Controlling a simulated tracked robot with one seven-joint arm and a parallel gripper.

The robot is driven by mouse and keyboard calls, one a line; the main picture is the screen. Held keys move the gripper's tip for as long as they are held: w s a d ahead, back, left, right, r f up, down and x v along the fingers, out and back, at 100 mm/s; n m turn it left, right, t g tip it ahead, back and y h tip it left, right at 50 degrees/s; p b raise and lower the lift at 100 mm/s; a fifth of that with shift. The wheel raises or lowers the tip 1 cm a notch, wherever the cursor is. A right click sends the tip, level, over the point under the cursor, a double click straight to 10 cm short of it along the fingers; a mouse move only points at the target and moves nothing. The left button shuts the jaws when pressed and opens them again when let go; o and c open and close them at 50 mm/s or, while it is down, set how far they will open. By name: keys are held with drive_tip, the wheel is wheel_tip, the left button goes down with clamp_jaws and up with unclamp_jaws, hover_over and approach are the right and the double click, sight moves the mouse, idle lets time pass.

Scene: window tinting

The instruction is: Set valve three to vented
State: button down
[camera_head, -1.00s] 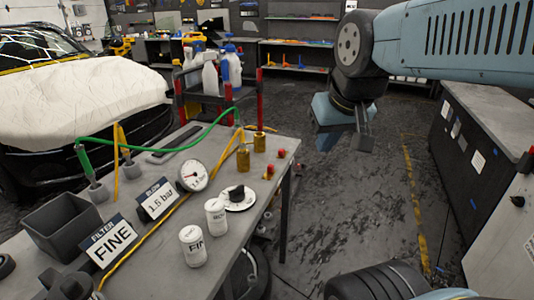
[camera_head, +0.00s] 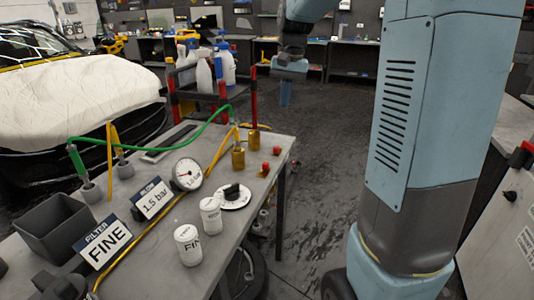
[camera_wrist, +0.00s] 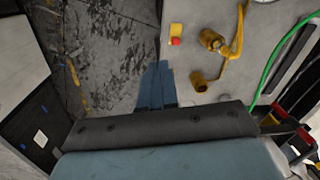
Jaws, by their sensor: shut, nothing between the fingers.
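No label reading valve three can be read. A black knob (camera_head: 233,191) sits on a round white dial plate (camera_head: 241,204) on the grey bench. Two small red knobs (camera_head: 265,169) (camera_head: 277,151) stand near the bench's right edge, by two brass fittings (camera_head: 238,158) (camera_head: 253,141). The wrist view shows one red knob with a yellow base (camera_wrist: 175,35) and the brass fittings (camera_wrist: 199,82). My gripper (camera_head: 285,100) is shut and empty, pointing down beyond the bench's far right corner. Its fingers (camera_wrist: 155,85) also show together in the wrist view, apart from the fittings.
The bench (camera_head: 150,245) also holds a gauge (camera_head: 187,174), two white canisters (camera_head: 188,245), a grey bin (camera_head: 58,228), sign cards and hoses. Bottles stand on a red-posted rack (camera_head: 255,98) behind. A cabinet (camera_head: 505,235) with a black knob stands right. Floor between is open.

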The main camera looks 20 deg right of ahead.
drive_tip(key=m+g, duration=0.1)
drive_tip(key=g, duration=0.1)
hover_over(266, 166)
drive_tip(key=w+d, duration=0.3)
drive_tip(key=d, duration=0.2)
wheel_tip(266, 166, down, 6)
drive_tip(key=w+d+f+m+g+y, duration=0.1)
drive_tip(key=w+f+m, duration=0.1)
drive_tip(key=w+f, duration=0.5)
drive_tip(key=shift+w+d+f+g+y, duration=0.3)
drive_tip(key=shift+d+f+g, duration=0.1)
drive_tip(key=shift+f, duration=0.55)
drive_tip(key=x, duration=0.9)
drive_tip(key=shift+f, duration=0.15)
drive_tip(key=s+a, duration=0.1)
drive_tip(key=s, duration=0.1)
drive_tip(key=shift+s+a+f, duration=0.25)
drive_tip(key=shift+s+a, duration=0.05)
drive_tip(key=shift+a, duration=0.1)
drive_tip(key=shift+s+a, duration=0.4)
drive_tip(key=shift+s, duration=0.1)
drive_tip(key=shift+d, duration=0.1)
